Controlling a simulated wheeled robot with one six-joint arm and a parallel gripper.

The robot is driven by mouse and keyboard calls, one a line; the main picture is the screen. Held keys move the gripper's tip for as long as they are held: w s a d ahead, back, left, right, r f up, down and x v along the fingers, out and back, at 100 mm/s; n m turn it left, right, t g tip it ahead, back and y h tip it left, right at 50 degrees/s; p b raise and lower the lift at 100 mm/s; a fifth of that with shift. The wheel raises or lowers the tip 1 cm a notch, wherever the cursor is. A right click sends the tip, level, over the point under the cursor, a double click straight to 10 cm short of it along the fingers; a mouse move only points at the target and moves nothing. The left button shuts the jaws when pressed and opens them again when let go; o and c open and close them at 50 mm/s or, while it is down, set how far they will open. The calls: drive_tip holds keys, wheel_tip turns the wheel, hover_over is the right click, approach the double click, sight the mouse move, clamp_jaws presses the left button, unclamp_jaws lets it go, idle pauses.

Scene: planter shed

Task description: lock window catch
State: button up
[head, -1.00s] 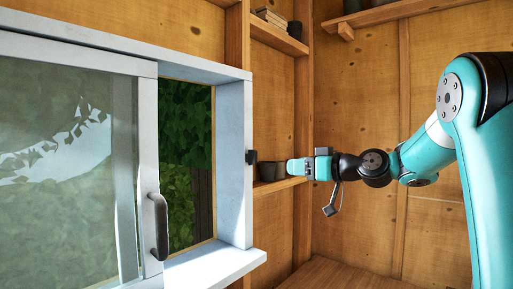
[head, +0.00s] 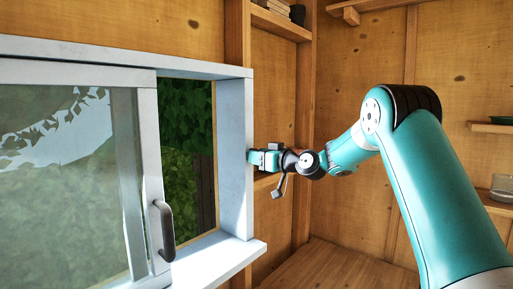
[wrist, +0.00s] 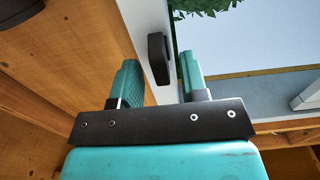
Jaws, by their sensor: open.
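The black window catch (wrist: 158,58) is on the white window frame (head: 235,140). In the wrist view it lies between the two teal fingers of my gripper (wrist: 157,68), with a gap visible on each side. My gripper (head: 256,158) is open at the right jamb in the head view, where it largely hides the catch. The sliding sash (head: 146,190) has a dark handle (head: 163,231) and stands apart from the right jamb, leaving an open gap with foliage behind it. Whether the fingers touch the catch is not clear.
The white sill (head: 225,258) juts out below the window. A wooden shelf (head: 280,24) with small items is above and right of my gripper. Another shelf (head: 495,130) and a glass jar (head: 502,187) are at the far right. A wooden surface (head: 330,268) below is clear.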

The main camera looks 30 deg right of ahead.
drive_tip(key=shift+w+a, duration=0.2)
drive_tip(key=shift+w, duration=0.25)
drive_tip(key=shift+c, duration=0.2)
drive_tip(key=c, duration=0.6)
drive_tip(key=shift+o, duration=0.2)
